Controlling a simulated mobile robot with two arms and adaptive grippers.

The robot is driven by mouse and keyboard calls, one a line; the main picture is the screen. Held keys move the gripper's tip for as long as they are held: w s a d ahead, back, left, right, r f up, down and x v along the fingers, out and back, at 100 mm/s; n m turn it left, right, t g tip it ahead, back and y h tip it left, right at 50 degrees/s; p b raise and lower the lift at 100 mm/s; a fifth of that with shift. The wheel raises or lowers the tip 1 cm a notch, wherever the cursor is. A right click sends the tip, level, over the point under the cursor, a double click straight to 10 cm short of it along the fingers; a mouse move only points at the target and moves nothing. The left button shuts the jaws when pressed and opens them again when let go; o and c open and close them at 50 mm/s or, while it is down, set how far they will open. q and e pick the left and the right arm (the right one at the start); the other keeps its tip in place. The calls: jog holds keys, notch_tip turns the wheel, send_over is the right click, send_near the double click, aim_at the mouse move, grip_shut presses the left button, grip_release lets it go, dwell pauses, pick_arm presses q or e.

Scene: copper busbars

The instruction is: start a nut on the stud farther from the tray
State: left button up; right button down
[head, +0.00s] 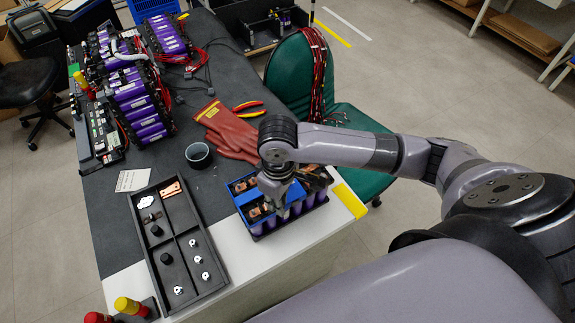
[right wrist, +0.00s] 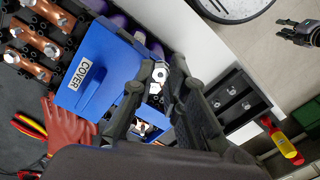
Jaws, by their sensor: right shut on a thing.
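My right gripper (head: 273,201) is low over the near part of the battery module (head: 262,228), which has purple cells and a blue frame. In the right wrist view its dark fingers (right wrist: 158,92) are closed around a small silver nut (right wrist: 160,73). The gripper hides the stud beneath, so I cannot tell whether the nut touches it. A blue part labelled COVER (right wrist: 95,70) is beside the fingers. The black tray (head: 157,254) stands left of the module, with small silver pieces in it. A dark gripper, likely my left (right wrist: 298,32), shows at the right wrist view's edge; its opening is unclear.
Copper busbars (right wrist: 45,42) lie along the module. Red gloves (head: 226,132) and pliers (head: 248,106) lie behind it. A black tape roll (head: 198,155) and a white label card (head: 133,180) lie near the tray. A green chair (head: 350,117) stands beyond the table edge.

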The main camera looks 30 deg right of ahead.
aim_at(252, 178)
jog(key=w+r+n+p, duration=0.1)
jog(key=w+n+p, duration=0.1)
jog(key=n, duration=0.3)
jog(key=w+a+r+n+p, duration=0.1)
jog(key=w+n+p, duration=0.1)
jog(key=w+n, duration=0.2)
jog(key=w+r+n+p, duration=0.1)
jog(key=w+n+p, duration=0.1)
jog(key=n, duration=0.4)
jog(key=shift+w+a+r+p, duration=0.15)
jog(key=shift+w+p, duration=0.05)
jog(key=shift+w, duration=0.25)
jog(key=shift+w+a+r+p, duration=0.15)
jog(key=shift+w+p, duration=0.05)
jog(key=shift+w, duration=0.25)
jog(key=shift+w+r+n+p, duration=0.15)
jog(key=shift+w+n+p, duration=0.15)
jog(key=shift+w+n, duration=0.5)
jog(key=shift+n, duration=0.4)
jog(key=shift+f, duration=0.25)
notch_tip(252, 178, down, 4)
jog(key=b, duration=0.5)
jog(key=shift+f, duration=0.15)
jog(key=shift+r+p, duration=0.45)
jog(key=shift+r, duration=0.1)
jog(key=shift+s+r+p, duration=0.1)
jog(key=shift+p, duration=0.35)
jog(key=shift+f, duration=0.2)
